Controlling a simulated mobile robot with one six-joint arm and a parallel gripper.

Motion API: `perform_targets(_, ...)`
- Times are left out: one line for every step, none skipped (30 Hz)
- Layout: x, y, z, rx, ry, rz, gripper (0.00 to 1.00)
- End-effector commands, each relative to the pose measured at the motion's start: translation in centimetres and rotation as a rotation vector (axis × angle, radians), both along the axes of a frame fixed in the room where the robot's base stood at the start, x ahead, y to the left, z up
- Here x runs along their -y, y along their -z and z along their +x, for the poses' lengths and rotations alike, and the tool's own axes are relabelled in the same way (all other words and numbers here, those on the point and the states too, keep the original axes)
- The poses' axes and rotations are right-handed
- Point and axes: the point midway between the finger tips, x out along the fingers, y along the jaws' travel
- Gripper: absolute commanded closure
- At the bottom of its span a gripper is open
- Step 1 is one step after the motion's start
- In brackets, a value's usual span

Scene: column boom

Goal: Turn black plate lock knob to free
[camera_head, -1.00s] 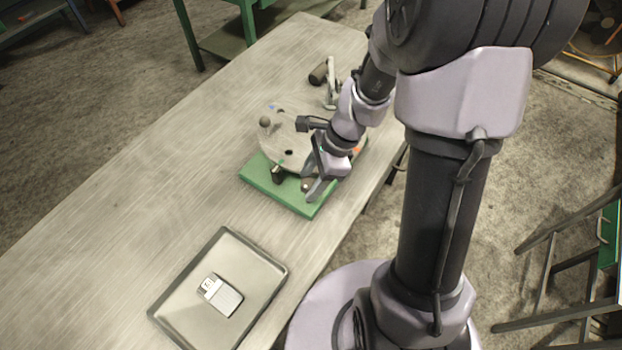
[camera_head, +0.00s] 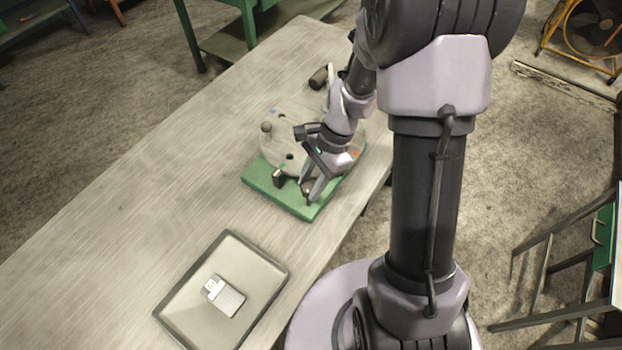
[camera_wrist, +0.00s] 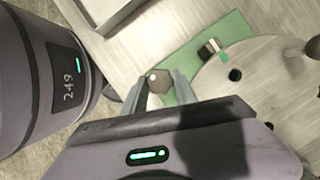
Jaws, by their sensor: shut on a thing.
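A small dark, roughly six-sided knob (camera_wrist: 158,82) stands on the near end of a green base plate (camera_wrist: 236,32). In the head view the knob (camera_head: 307,187) is partly covered by my fingers. My gripper (camera_wrist: 161,88) is shut on the knob, with one grey finger on each side of it. In the head view my gripper (camera_head: 308,193) reaches down over the near corner of the green base plate (camera_head: 258,176). The knob's underside and any lock marks are hidden, so I cannot tell its set position.
A round pale disc (camera_head: 285,130) with holes and a ball-topped handle (camera_head: 266,127) lies on the base. A small black block (camera_head: 279,177) stands beside the knob. A tray (camera_head: 180,285) with a white-and-grey item (camera_head: 224,296) is nearer. The table's left side is clear.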

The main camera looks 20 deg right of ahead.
Motion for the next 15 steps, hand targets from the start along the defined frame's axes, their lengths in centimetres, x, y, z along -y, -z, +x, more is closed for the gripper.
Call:
perform_targets(-0.02,-0.26,0.04,-0.002,-0.043,0.0,1.0)
perform_targets(-0.03,-0.28,0.07,-0.001,-0.072,0.001,1.0)
perform_targets(-0.04,-0.29,0.09,-0.001,-0.111,0.0,1.0)
perform_targets(-0.06,-0.28,0.11,-0.001,-0.139,0.0,1.0)
perform_targets(-0.06,-0.26,0.12,0.0,-0.169,0.0,1.0)
perform_targets(-0.08,-0.29,0.16,-0.001,-0.205,0.0,1.0)
perform_targets(-0.08,-0.29,0.15,-0.001,-0.235,0.0,1.0)
perform_targets(-0.08,-0.27,0.17,-0.001,-0.262,0.0,1.0)
perform_targets(-0.08,-0.27,0.22,-0.001,-0.301,0.0,1.0)
perform_targets(-0.11,-0.28,0.22,-0.001,-0.33,0.0,1.0)
perform_targets(-0.13,-0.27,0.22,-0.001,-0.359,0.0,1.0)
perform_targets(-0.14,-0.27,0.25,-0.001,-0.397,0.0,1.0)
perform_targets(-0.14,-0.28,0.28,0.0,-0.425,0.0,1.0)
perform_targets(-0.13,-0.28,0.28,0.0,-0.454,0.0,1.0)
perform_targets(-0.17,-0.26,0.29,0.0,-0.49,0.0,1.0)
